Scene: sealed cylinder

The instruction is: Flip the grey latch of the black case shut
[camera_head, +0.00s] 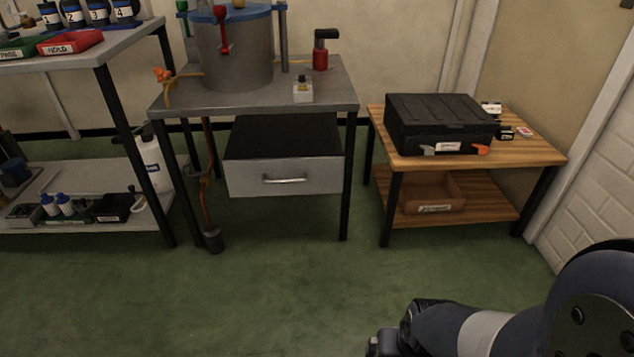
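The black case (440,118) sits with its lid down on a low wooden table (538,155) at the right. The grey latch (428,150) is on the left of the case's front face. It looks like a small pale tab sticking out at the front; its exact angle is too small to tell. An orange latch (481,150) is on the right of the same face, with a white label between them. My arm shows at the lower right, well in front of the table and apart from the case. My gripper's fingertips are not in view.
A brown box (433,196) stands on the wooden table's lower shelf. Small items lie right of the case. A grey bench (335,97) with a large cylinder (236,55) and a drawer unit stands left of it. A white wall is at the right. The green floor in front is clear.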

